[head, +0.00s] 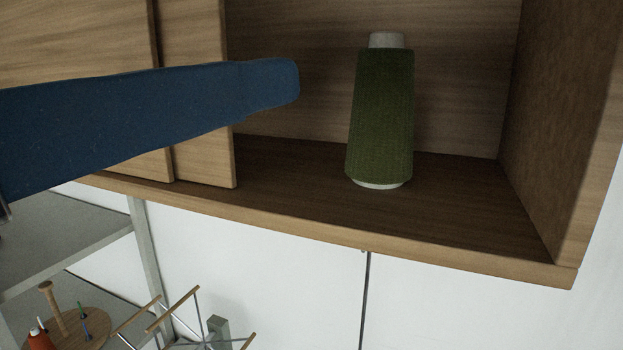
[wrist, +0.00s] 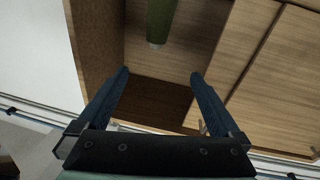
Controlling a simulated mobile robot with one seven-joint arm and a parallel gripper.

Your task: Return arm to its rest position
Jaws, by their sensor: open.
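A green cone of thread (head: 382,115) stands upright on the dark floor of an open wooden cabinet (head: 455,212) in the head view. A blue finger of my gripper (head: 285,82) reaches in from the left, in front of the cabinet's door panels, and its tip ends left of the cone. The other finger does not show there. In the wrist view both blue fingers of my gripper (wrist: 159,75) are spread apart with nothing between them. The green cone (wrist: 162,15) also shows at the top of this view, beyond the fingertips and apart from them.
Two wooden door panels (head: 197,110) cover the cabinet's left part. Its right side wall (head: 565,110) bounds the opening.

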